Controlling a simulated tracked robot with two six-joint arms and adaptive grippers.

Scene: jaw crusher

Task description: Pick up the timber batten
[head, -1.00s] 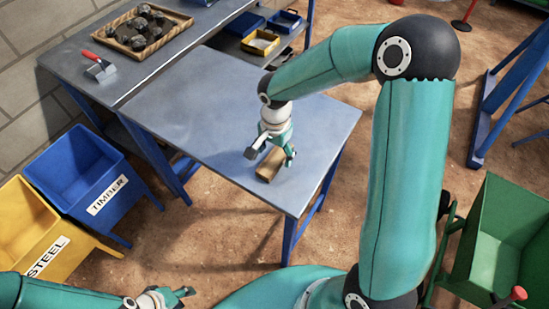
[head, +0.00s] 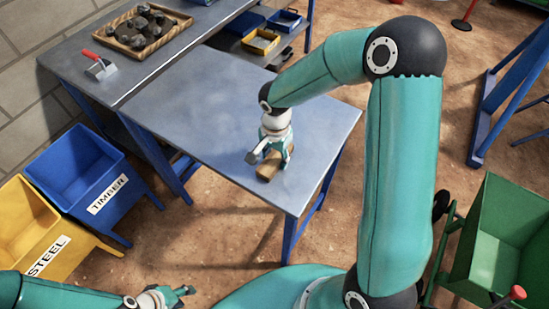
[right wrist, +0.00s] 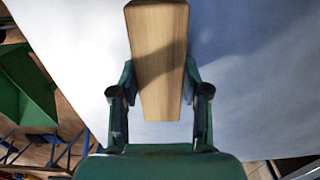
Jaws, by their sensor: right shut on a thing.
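The timber batten (head: 266,172) is a short light-brown wooden block on the grey metal table (head: 215,110), near its front right corner. It also shows in the right wrist view (right wrist: 158,50), running lengthwise between the fingers. My right gripper (head: 270,160) is over the batten and shut on it, one finger on each side; the fingers also show in the right wrist view (right wrist: 160,95). Whether the batten touches the table is hard to tell. My left gripper (head: 186,292) is low at the bottom left, far from the batten, and appears open and empty.
A blue bin marked TIMBER (head: 85,170) and a yellow bin marked STEEL (head: 30,225) stand left of the table. A tray of dark rocks (head: 138,45) and a red-handled scraper (head: 98,68) lie on the back bench. A green cart (head: 500,240) stands right.

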